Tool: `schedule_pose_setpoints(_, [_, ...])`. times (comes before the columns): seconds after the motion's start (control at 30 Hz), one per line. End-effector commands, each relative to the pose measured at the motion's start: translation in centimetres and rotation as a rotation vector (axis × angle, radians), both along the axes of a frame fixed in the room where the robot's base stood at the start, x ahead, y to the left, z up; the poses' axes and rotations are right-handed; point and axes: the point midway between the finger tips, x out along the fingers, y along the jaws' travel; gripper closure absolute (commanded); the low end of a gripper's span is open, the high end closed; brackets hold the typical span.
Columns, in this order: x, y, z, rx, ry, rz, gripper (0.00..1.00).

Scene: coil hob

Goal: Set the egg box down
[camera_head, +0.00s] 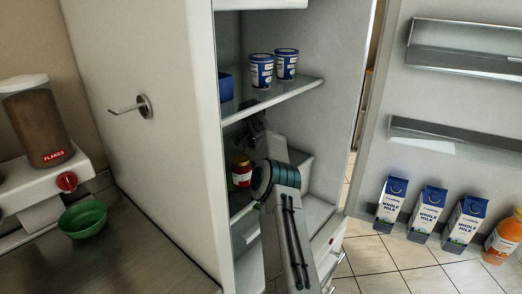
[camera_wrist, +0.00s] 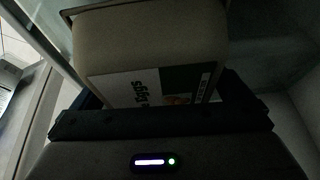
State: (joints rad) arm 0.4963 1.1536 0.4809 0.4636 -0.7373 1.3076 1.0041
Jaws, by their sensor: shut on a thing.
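The egg box (camera_wrist: 130,45), a beige carton with a green and white label reading "Eggs", fills the upper middle of the wrist view. My gripper (camera_wrist: 160,112) is shut on it, with the box directly in front of the dark jaws. In the head view my arm reaches into the open fridge (camera_head: 228,165), and its far end (camera_head: 256,122) is below the upper glass shelf. The egg box cannot be made out in the head view. What lies under the box is hidden.
Two blue-and-white tubs (camera_head: 262,72) and a blue container (camera_head: 225,87) stand on the upper glass shelf (camera_head: 290,95). A red-lidded jar (camera_head: 241,170) stands lower, left of my arm. Several milk cartons (camera_head: 428,213) and an orange bottle (camera_head: 503,238) line the open door.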

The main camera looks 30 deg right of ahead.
Motion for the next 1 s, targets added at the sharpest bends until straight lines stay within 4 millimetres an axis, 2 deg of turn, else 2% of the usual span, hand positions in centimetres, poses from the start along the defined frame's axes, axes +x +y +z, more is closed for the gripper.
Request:
schedule_pose_setpoints(0.1, [-0.1, -0.2, -1.1, 0.0, -0.001, -0.003, 0.27])
schedule_pose_setpoints(0.53, [-0.1, -0.2, -1.2, -0.001, 0.0, -0.002, 0.27])
schedule_pose_setpoints(0.57, [-0.1, -0.2, -1.2, 0.0, 0.0, -0.002, 0.0])
schedule_pose_setpoints(0.83, [-0.1, -0.2, -0.8, -0.001, 0.0, -0.002, 0.0])
schedule_pose_setpoints(1.0, [-0.4, 0.5, 1.0, -0.003, -0.001, -0.001, 0.0])
